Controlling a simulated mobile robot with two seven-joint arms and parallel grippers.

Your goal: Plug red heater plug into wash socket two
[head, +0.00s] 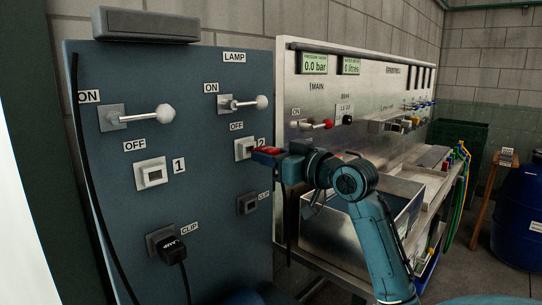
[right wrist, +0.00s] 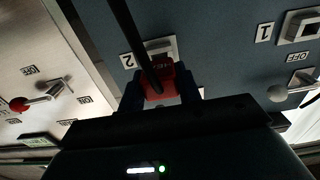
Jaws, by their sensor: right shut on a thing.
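The red heater plug (head: 264,151) is held in my right gripper (head: 276,157) at the blue-grey panel. It also shows in the right wrist view as a red block (right wrist: 155,82) between the two fingers, with a dark cable running from it. Socket two (head: 241,148) is a white-framed socket marked 2, right at the plug's front end. In the right wrist view the plug covers the lower part of socket two (right wrist: 164,46). I cannot tell whether the plug touches or has entered it. My left gripper is not in view.
Socket one (head: 151,173) is empty. A black plug (head: 172,250) sits in the lower left clip socket; the right clip socket (head: 247,204) is empty. Two levers (head: 150,114) (head: 248,102) stick out above. A steel machine (head: 340,220) stands to the right.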

